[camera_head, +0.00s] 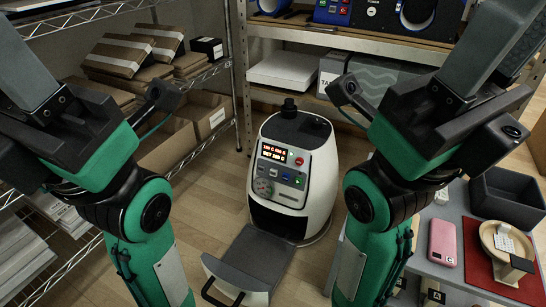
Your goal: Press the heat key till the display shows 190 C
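A rounded white and black machine (322,168) stands upright on the floor in the middle. Its sloping front panel carries a lit display (282,154) with two lines of orange-red characters. The lower line seems to begin with "SET"; the figures are too small to read surely. Several small keys sit below the display, among them a blue key (284,176). I cannot tell which is the heat key. My two green and dark grey arms come in at the left and right and run down out of the bottom edge. Both grippers are outside the view.
A wire rack with cardboard boxes (163,147) stands at the left. A shelf behind holds a white box (284,70) and blue equipment (408,14). At the right, a low table bears a pink phone (442,243), a dark bin (508,197) and a red mat (478,262).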

